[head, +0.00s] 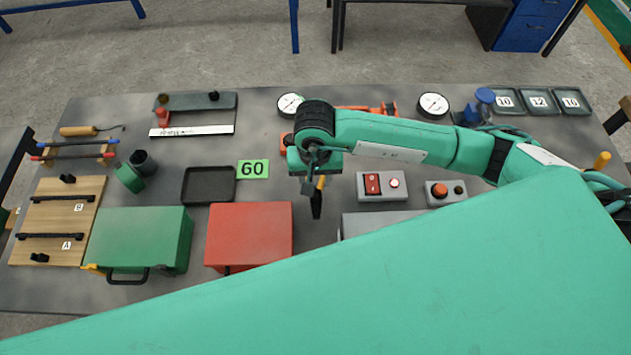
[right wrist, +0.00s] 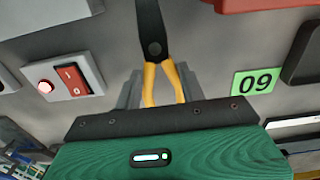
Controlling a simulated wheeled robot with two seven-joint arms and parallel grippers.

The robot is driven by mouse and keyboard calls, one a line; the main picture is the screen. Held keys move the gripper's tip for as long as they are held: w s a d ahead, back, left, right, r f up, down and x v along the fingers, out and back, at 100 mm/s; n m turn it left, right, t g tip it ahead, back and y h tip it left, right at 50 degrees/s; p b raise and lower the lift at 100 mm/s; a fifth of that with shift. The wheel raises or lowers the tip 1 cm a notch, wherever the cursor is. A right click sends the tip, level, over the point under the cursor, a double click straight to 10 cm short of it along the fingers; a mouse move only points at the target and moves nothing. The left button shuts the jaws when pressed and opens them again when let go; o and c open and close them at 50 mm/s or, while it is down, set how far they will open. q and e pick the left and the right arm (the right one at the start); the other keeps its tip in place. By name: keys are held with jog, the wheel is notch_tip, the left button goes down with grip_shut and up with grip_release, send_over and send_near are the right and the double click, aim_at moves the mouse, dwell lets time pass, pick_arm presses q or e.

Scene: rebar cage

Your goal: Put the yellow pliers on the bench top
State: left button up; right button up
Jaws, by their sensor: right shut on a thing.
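The yellow pliers have yellow handles and a dark head. In the head view the pliers (head: 317,203) hang below my right gripper (head: 310,176), over the middle of the grey bench top (head: 258,125). In the right wrist view the yellow handles of the pliers (right wrist: 157,70) sit between the two fingers of my right gripper (right wrist: 158,92), which is shut on them. The dark head points away from the gripper. I cannot tell whether the head touches the bench. My left gripper is not in view.
A red box (head: 250,232) and a green case (head: 138,236) stand left of the pliers. A red switch box (head: 383,187) is close on the right.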

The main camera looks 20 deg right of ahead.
notch_tip(320, 180, down, 3)
jog(key=shift+f+p, duration=0.1)
jog(key=shift+p, duration=0.4)
jog(key=shift+f, duration=0.25)
jog(key=shift+f, duration=0.1)
jog(key=shift+f+b, duration=0.1)
jog(key=shift+b, duration=0.25)
jog(key=o, duration=1.1)
